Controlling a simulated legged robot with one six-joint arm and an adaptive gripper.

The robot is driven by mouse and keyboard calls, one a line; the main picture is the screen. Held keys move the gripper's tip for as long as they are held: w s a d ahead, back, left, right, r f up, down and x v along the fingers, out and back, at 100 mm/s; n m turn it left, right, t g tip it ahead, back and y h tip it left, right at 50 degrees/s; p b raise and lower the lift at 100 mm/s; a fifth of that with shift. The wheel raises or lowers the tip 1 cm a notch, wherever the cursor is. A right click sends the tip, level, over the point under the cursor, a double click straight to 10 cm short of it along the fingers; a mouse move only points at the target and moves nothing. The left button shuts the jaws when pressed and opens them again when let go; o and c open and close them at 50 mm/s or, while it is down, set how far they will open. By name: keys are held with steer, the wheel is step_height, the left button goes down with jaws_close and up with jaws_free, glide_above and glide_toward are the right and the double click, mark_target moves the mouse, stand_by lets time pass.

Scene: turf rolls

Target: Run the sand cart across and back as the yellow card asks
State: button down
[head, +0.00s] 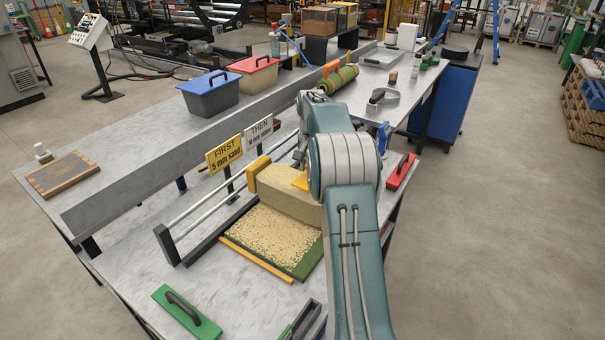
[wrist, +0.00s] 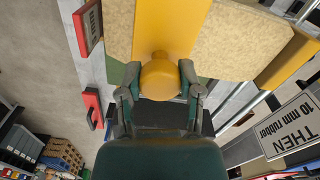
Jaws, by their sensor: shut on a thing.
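The sand cart (head: 285,195) is a long tan trough with a yellow end, standing across the rails (head: 215,200) over the turf bed. My gripper (wrist: 160,82) is shut on the cart's yellow round knob (wrist: 160,70) in the wrist view; my arm hides the gripper in the head view. Tan sand fill (wrist: 235,42) shows beside the yellow bar. The turf bed (head: 270,242) has a speckled sandy surface in front of the cart, with green at its edge. The yellow card (head: 224,154) reads "FIRST 5 mm sand". The white card (head: 258,133) behind it reads "THEN 10 mm rubber".
A green float (head: 187,313) lies front left on the bench and a red float (head: 401,172) to the right. Bins with blue (head: 208,92) and red (head: 253,74) lids stand on the rear ledge. A turf roll (head: 338,79) lies farther back.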

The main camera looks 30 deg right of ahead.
steer(key=w+d, duration=0.3)
steer(key=d, duration=0.3)
steer(key=shift+d+f, duration=0.2)
steer(key=shift+d, duration=0.2)
stand_by(0.4)
steer(key=shift+c, duration=1.3)
jaws_free()
steer(key=shift+w, duration=0.1)
steer(key=shift+d+r, duration=0.1)
